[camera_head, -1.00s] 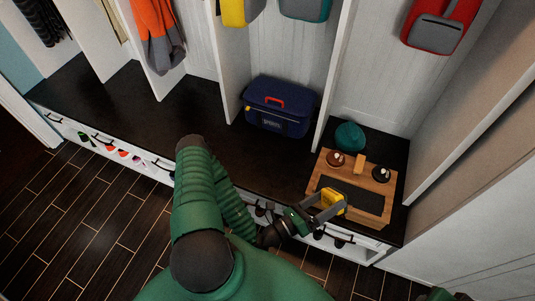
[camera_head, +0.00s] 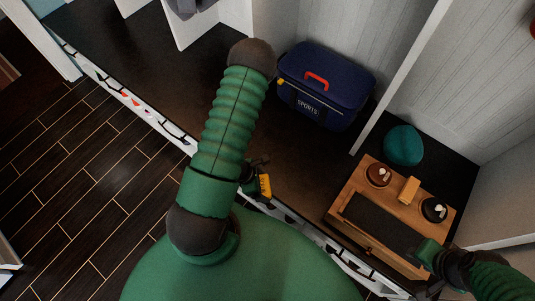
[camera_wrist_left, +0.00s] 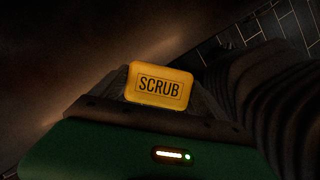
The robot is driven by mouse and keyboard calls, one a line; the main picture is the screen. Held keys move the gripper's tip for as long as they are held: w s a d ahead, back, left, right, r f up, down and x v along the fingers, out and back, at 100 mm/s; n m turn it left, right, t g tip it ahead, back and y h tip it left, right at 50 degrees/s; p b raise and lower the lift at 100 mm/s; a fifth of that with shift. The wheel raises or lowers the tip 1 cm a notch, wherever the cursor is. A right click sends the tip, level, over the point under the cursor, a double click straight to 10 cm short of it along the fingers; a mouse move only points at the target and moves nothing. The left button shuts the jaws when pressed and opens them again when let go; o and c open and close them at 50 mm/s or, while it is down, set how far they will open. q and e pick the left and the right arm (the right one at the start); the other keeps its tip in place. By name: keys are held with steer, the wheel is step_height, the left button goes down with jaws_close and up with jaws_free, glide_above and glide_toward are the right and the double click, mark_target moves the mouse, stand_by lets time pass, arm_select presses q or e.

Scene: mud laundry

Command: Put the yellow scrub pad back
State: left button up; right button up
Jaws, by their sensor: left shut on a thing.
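The yellow scrub pad (camera_head: 265,187) is held by my left gripper (camera_head: 258,180), near the front edge of the dark bench and well left of the wooden shoe-care box. In the left wrist view the pad (camera_wrist_left: 159,86) shows the word SCRUB and sits between the fingers. The wooden box (camera_head: 345,190) stands on the bench at the right, with a dark panel (camera_head: 383,224) along its front part. My right gripper (camera_head: 430,254) is at the box's front right corner. Its fingers are too dark and small to read, and I cannot tell whether it touches the box.
A brown round tin (camera_head: 378,175), a wooden block (camera_head: 409,190) and a black round tin (camera_head: 434,210) sit on the box. A teal rounded item (camera_head: 403,146) stands behind it. A navy sports bag (camera_head: 325,85) is behind a clear stretch of bench. White dividers rise from the bench.

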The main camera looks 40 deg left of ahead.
arm_select(q)
steer(key=w+a, duration=0.2)
steer(key=w, duration=0.2)
steer(key=w+a+p, duration=0.1)
steer(key=w+a, duration=0.2)
steer(key=w, duration=0.1)
steer(key=w+a+f+p, duration=0.1)
steer(key=w+a, duration=0.1)
steer(key=w, duration=0.2)
steer(key=shift+w+a, duration=0.1)
steer(key=shift+a, duration=0.1)
steer(key=f, duration=0.3)
steer(key=shift+s+f, duration=0.2)
steer(key=shift+f, duration=0.15)
steer(key=shift+c, duration=0.8)
steer(key=o, duration=1.6)
steer(key=shift+d, duration=0.1)
